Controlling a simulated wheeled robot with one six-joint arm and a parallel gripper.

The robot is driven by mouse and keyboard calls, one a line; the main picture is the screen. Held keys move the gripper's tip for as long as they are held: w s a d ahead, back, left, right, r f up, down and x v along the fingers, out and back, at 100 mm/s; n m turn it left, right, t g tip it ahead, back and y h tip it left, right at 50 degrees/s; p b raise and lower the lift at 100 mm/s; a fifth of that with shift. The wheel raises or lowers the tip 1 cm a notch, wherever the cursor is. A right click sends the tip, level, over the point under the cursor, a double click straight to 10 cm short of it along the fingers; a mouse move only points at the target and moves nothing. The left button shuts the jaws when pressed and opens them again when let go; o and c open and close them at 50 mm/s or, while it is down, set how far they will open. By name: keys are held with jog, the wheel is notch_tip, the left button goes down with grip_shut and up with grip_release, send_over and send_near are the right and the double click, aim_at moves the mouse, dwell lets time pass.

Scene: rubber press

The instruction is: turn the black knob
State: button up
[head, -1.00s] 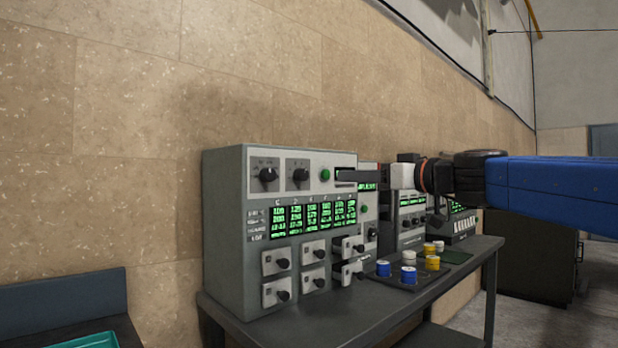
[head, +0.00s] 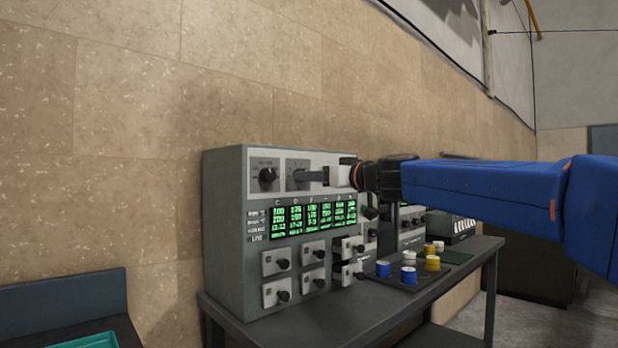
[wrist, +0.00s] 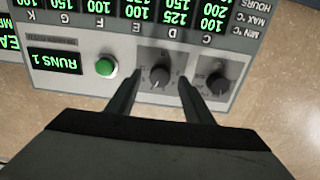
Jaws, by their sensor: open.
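The control box (head: 222,235) carries two black knobs along its top. One black knob (wrist: 160,77) sits between the two fingertips of my gripper (wrist: 158,82) in the wrist view, with a gap visible on each side. The other black knob (wrist: 218,83) is to its right there; in the head view that other knob (head: 266,174) is at the left and uncovered. Whether the fingertips touch the panel is unclear.
A green button (wrist: 106,67) is beside the left finger in the wrist view. Lit green displays (head: 315,216) and several smaller knobs are below. Blue, yellow and white cans stand on a dark tray (head: 398,285) on the grey table. The wall is close behind.

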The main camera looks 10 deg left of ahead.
jog(key=shift+x, duration=1)
jog(key=c, duration=1)
jog(key=shift+c, duration=0.2)
jog(key=shift+m, duration=0.4)
jog(key=shift+a+m, duration=0.1)
jog(key=shift+m, duration=7.4)
